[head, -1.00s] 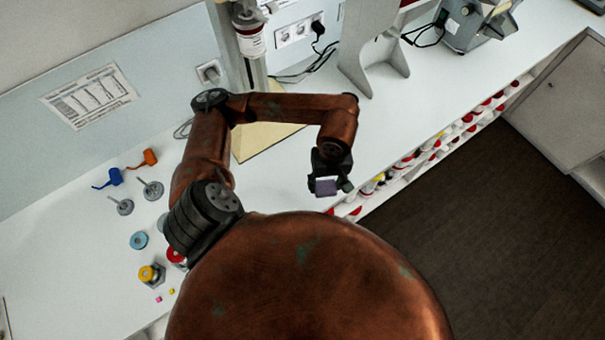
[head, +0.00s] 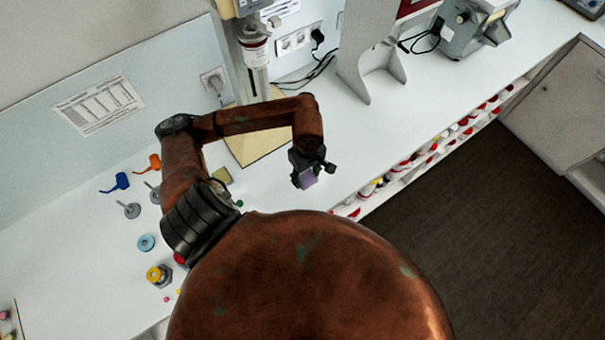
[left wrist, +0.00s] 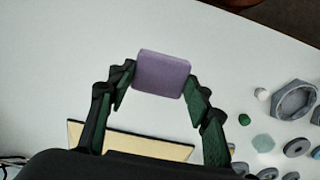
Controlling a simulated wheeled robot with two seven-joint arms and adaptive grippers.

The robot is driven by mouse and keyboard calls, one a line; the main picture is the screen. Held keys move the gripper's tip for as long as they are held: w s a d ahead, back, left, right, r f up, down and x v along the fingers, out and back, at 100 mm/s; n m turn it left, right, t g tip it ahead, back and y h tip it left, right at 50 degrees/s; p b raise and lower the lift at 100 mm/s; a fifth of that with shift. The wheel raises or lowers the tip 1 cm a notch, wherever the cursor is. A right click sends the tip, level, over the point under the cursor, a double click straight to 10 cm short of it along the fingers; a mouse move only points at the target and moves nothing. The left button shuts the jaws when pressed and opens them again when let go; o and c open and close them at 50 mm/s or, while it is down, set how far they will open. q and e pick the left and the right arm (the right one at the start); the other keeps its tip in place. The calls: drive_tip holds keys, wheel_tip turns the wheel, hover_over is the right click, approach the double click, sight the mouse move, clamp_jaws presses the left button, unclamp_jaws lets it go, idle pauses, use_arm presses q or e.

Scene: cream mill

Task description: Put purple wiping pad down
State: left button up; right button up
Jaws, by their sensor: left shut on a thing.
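The purple wiping pad (head: 308,179) is a small square block held between the fingers of my left gripper (head: 311,171). In the left wrist view the pad (left wrist: 162,74) sits between the two dark fingertips of the left gripper (left wrist: 160,80), with white counter behind it. In the head view the pad hangs over the white counter (head: 262,187) near its front edge. Whether the pad touches the counter is hard to tell. My right gripper is in neither view.
A pale yellow board (head: 258,147) lies behind the arm, below a mixer-like stand (head: 256,62). Blue (head: 116,182) and orange (head: 148,163) tools, metal discs and a yellow-topped part (head: 156,275) lie at left. Shelves of red-capped items (head: 420,155) run under the counter edge.

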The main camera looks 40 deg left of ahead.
sight(303, 176)
use_arm(q)
drive_tip(key=a+f, duration=0.1)
drive_tip(key=w+a+f, duration=0.1)
drive_tip(key=f, duration=0.1)
drive_tip(key=w+a+f, duration=0.1)
drive_tip(key=f, duration=0.1)
drive_tip(key=shift+p, duration=0.4)
wheel_tip(303, 176, down, 3)
drive_tip(key=shift+w+a+f+p, duration=0.15)
drive_tip(key=shift+f+p, duration=0.05)
drive_tip(key=shift+p, duration=0.55)
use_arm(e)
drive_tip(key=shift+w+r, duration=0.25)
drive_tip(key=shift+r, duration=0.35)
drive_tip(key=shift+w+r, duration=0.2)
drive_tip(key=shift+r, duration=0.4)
use_arm(q)
drive_tip(key=shift+f, duration=0.1)
drive_tip(key=shift+f+b, duration=0.1)
drive_tip(key=shift+b, duration=0.2)
drive_tip(key=o, duration=1)
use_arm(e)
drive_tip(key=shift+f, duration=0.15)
